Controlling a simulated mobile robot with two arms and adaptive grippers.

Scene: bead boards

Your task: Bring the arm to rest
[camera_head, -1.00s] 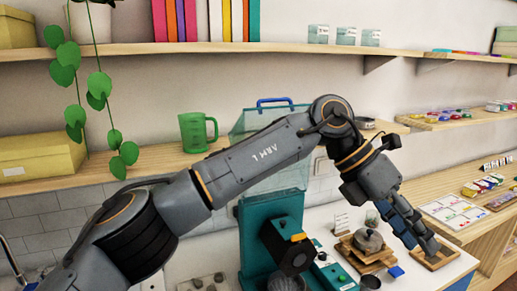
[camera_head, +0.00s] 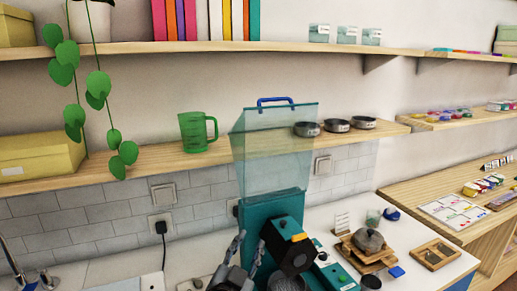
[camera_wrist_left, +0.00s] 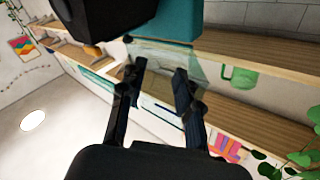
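My left gripper (camera_head: 249,243) is low in the head view, in front of the teal machine (camera_head: 272,206), with its fingers pointing up. The left wrist view shows the same gripper (camera_wrist_left: 160,68) with its two dark fingers apart and nothing between them. Behind the fingers in that view are the machine's clear hopper and the shelves, seen tilted. Most of my left arm is out of the head view. My right gripper is not in view.
The clear hopper (camera_head: 272,150) rises above the machine. A green jug (camera_head: 195,132) and several dark round dishes stand on the lower shelf. A wooden tray (camera_head: 436,254) and a stone on wooden boards lie on the counter at right.

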